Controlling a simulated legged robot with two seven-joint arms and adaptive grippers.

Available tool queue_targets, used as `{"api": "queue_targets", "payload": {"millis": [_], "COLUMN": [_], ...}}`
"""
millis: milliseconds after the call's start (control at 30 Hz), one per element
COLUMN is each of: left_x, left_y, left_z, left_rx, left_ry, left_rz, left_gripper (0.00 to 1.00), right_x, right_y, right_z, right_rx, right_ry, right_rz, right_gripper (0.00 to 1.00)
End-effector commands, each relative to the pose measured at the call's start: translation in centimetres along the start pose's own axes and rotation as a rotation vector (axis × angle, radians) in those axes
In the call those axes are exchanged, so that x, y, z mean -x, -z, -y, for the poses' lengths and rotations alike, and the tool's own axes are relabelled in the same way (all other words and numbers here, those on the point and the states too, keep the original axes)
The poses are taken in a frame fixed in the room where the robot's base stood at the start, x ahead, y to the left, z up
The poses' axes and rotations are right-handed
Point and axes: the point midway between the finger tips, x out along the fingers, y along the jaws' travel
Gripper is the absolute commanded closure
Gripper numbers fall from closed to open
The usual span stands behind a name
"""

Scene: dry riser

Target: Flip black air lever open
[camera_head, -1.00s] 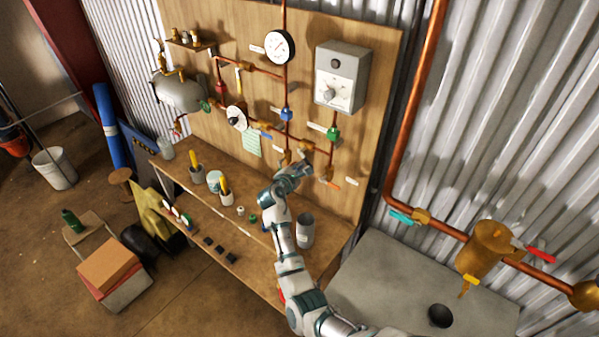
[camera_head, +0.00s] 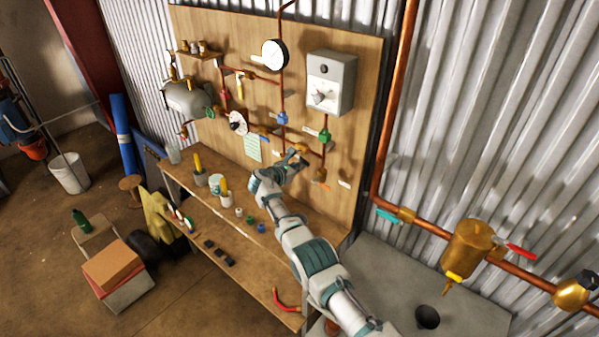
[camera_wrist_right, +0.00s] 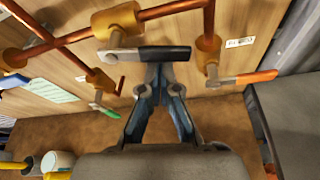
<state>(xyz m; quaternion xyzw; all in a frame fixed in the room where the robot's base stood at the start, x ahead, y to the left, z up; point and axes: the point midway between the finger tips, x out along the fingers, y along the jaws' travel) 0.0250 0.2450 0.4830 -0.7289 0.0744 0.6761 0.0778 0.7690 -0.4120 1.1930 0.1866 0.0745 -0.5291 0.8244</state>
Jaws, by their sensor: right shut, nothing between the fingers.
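The black lever (camera_wrist_right: 165,53) shows in the right wrist view as a black sleeve on a grey metal arm. It lies roughly level, reaching right from a brass valve (camera_wrist_right: 117,20) on the copper pipework. My right gripper (camera_wrist_right: 160,70) is shut and empty, its fingertips just below the black sleeve and overlapping its lower edge in the picture. I cannot tell whether they touch it. In the head view my right gripper (camera_head: 300,160) is at the lower pipes on the wooden board, and the lever is too small to make out there. My left gripper is not in view.
An orange-handled valve (camera_wrist_right: 242,78) is close on the right, and a green-handled lever (camera_wrist_right: 103,110) hangs at lower left. The wooden workbench (camera_head: 262,262) below holds cups and small parts. A grey control box (camera_head: 331,82) is above on the board.

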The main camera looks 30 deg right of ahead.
Motion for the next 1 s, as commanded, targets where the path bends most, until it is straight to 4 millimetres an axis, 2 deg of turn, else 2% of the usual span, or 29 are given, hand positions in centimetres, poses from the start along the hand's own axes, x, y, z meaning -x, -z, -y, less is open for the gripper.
{"api": "queue_targets", "payload": {"millis": [233, 1000], "left_x": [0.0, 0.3], "left_y": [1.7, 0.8], "left_z": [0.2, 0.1], "left_rx": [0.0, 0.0], "left_ry": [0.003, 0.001], "left_rz": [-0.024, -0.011], "left_gripper": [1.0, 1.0], "right_x": [0.3, 0.5], "right_y": [-0.6, -0.9], "right_z": [-0.3, -0.5], "right_rx": [-0.008, -0.009], "right_ry": [-0.004, -0.006], "right_rz": [0.002, 0.001], "right_gripper": [1.0, 1.0]}}
